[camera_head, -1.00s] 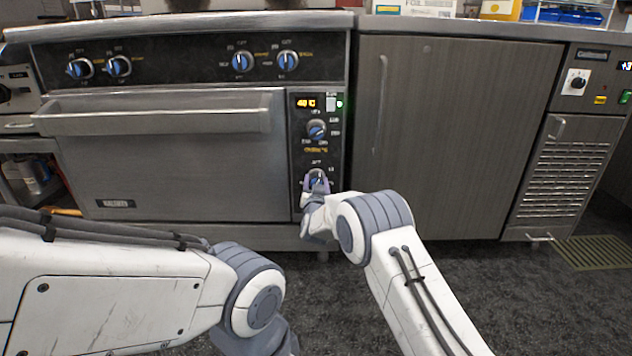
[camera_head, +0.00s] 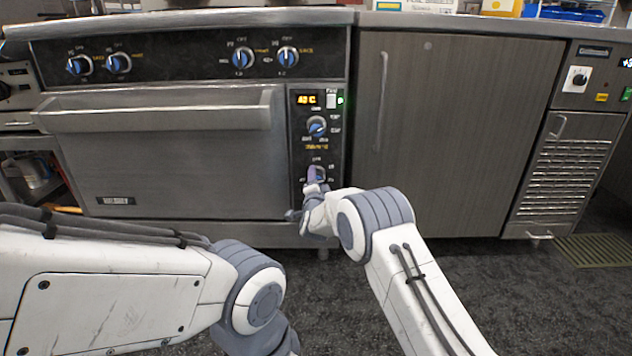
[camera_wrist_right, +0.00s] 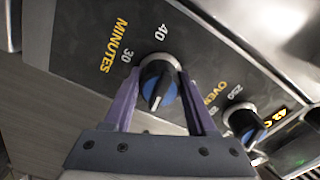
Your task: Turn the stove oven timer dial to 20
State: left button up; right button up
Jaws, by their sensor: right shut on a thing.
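The oven timer dial (camera_head: 317,171) is the lower knob on the stove's narrow control panel. In the right wrist view the timer dial (camera_wrist_right: 158,82) is black and blue, with "MINUTES", "30" and "40" printed beside it. Its white mark points down in that picture, towards my gripper's palm; the number there is hidden. My right gripper (camera_head: 316,184) is at the dial, its purple fingers on either side of it, shut on it. They also show in the wrist view (camera_wrist_right: 161,88). Only part of my left arm shows; its gripper is out of view.
The oven temperature knob (camera_head: 316,127) sits just above the timer, below a lit display (camera_head: 307,99). The oven door handle (camera_head: 155,120) juts out to the left. A flat cabinet door (camera_head: 450,130) stands to the right. Dark floor lies in front.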

jog(key=m+b, duration=0.1)
jog(key=m, duration=0.2)
jog(key=shift+f+m, duration=0.15)
jog(key=shift+m, duration=0.15)
jog(key=shift+m+b, duration=0.75)
jog(key=shift+m, duration=1.15)
